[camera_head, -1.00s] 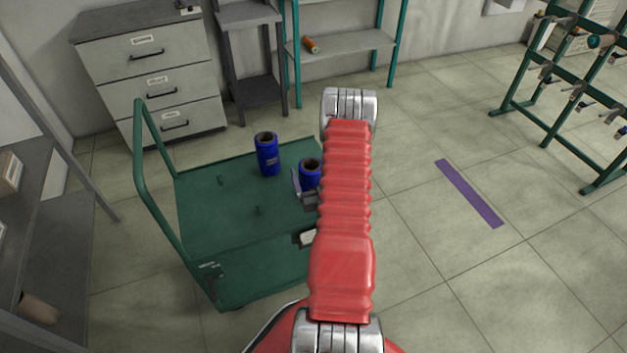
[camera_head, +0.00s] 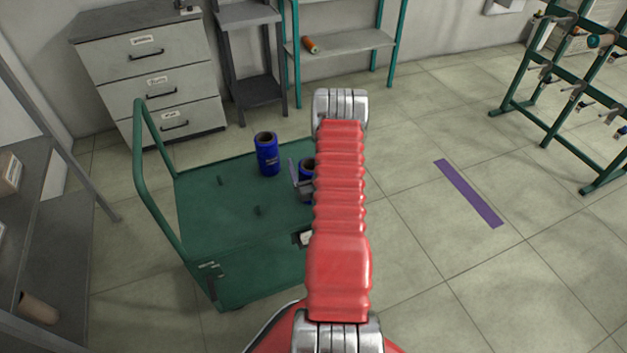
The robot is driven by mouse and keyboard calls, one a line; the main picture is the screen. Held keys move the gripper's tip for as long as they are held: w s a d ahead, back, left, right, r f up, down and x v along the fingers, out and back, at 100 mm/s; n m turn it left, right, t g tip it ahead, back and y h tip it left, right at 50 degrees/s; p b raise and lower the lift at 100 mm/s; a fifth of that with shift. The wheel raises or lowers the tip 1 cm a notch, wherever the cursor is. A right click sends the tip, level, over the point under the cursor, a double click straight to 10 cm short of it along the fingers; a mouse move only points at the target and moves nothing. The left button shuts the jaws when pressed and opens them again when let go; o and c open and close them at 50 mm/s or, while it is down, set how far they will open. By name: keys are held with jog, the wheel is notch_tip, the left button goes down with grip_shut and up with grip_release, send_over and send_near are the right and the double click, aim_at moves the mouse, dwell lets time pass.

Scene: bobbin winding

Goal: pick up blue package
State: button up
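Two blue cylindrical packages stand upright on the green cart in the camera_head view. One blue package (camera_head: 267,154) is in full view, with a dark hole in its top. The other blue package (camera_head: 306,165) is to its right, partly hidden behind my red arm and my gripper. My gripper (camera_head: 299,183) shows only in part at the left edge of my arm, with one grey finger in front of the left side of the right package. The other finger is hidden, so I cannot tell whether it grips or touches the package.
The green cart (camera_head: 215,225) has a tall handle on its left and short pegs on its deck. A drawer cabinet (camera_head: 150,70) and shelves stand behind. An orange spool (camera_head: 309,44) lies on a shelf. A green rack (camera_head: 570,95) stands right. The floor around a purple strip (camera_head: 468,193) is clear.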

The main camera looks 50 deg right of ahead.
jog(key=c, duration=1.8)
jog(key=shift+r, duration=5.05)
